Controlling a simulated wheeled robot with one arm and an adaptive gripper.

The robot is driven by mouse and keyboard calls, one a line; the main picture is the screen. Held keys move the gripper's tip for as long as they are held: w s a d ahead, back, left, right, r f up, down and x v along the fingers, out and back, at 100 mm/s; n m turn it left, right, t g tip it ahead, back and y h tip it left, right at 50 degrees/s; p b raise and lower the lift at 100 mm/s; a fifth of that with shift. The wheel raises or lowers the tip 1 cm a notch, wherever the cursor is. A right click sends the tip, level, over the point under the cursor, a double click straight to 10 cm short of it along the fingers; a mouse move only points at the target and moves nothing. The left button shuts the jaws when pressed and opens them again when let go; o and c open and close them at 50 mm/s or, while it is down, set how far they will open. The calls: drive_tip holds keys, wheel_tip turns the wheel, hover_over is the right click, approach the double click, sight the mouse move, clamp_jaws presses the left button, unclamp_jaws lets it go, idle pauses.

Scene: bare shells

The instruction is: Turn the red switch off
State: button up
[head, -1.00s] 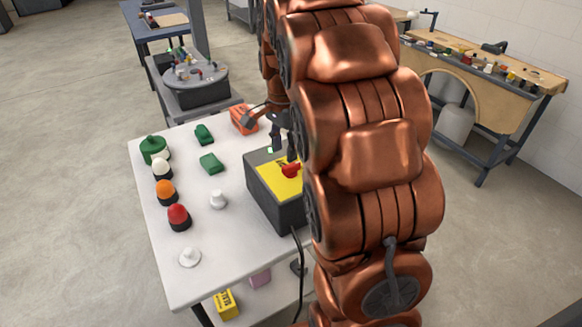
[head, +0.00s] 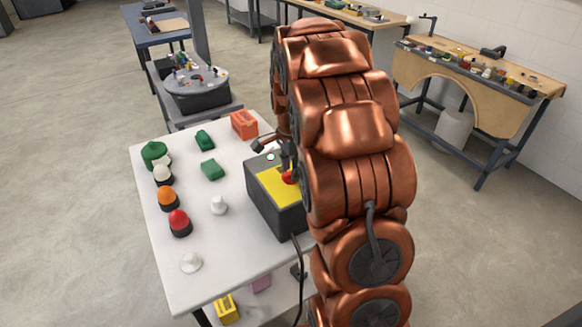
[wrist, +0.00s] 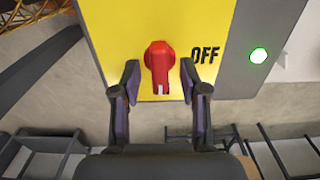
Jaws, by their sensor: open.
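The red switch (wrist: 159,66) is a rotary knob on the yellow face (wrist: 121,30) of a grey box (head: 275,215). In the wrist view its handle points down toward my gripper, with a white mark at its lower end. The word OFF is printed to its right. My gripper (wrist: 160,82) is open, with one finger on each side of the knob's lower part and a gap on both sides. In the head view the red switch (head: 288,176) is partly hidden by my gripper and arm.
A green light (wrist: 258,55) glows on the box's grey edge. The box stands on a white table (head: 222,262) with a red button (head: 178,219), an orange button (head: 167,196), green blocks (head: 212,170) and an orange block (head: 244,124). A black cable runs down from the box.

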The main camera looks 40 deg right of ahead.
drive_tip(key=shift+f, duration=0.3)
drive_tip(key=shift+c, duration=0.2)
clamp_jaws()
